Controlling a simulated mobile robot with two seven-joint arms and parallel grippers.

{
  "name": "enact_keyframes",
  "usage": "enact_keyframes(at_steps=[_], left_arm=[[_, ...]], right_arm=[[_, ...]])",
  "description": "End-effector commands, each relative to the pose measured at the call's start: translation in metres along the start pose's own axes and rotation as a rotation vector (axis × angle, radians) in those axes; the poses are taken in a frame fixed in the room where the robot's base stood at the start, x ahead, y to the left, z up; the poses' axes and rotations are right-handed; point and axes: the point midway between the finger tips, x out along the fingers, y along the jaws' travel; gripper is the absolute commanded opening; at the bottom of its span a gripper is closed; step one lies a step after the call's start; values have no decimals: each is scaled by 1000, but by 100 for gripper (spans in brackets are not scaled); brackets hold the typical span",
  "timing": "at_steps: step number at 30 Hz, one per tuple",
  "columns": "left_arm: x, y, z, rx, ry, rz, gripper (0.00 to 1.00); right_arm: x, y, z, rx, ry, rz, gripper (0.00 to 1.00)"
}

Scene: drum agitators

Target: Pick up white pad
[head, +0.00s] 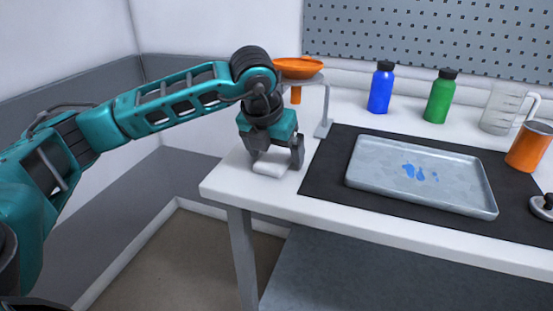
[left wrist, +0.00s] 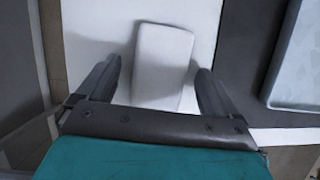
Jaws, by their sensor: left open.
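The white pad (head: 270,169) lies at the left end of the white table, near its front left corner. It is a rounded block and also shows in the left wrist view (left wrist: 162,62), between and beyond the fingers. My left gripper (head: 275,160) is open and points down over the pad, one finger on each side of it. In the left wrist view the left gripper (left wrist: 160,95) has a gap between each finger and the pad. I cannot tell how high the fingertips are above the table. My right gripper is not in view.
A metal tray (head: 465,200) with blue spots lies on a black mat (head: 325,180) to the right. An orange funnel (head: 298,67) on a stand (head: 325,110) is close behind my gripper. Blue (head: 381,90) and green (head: 440,97) bottles, a clear jug (head: 497,108) and an orange cup (head: 528,146) stand farther right.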

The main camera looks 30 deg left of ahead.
Motion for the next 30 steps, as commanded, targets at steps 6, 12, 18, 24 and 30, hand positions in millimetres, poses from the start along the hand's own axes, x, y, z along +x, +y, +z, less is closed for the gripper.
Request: enact_keyframes(at_steps=[6,12,18,24,30], left_arm=[[1,0,0,1,1,0,78],[1,0,-1,1,1,-1,59],[1,0,-1,1,1,-1,40],[1,0,-1,1,1,-1,34],[-2,0,0,1,1,0,34]], right_arm=[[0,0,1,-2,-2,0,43],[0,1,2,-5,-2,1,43],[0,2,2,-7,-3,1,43],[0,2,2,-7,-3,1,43],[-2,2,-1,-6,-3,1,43]])
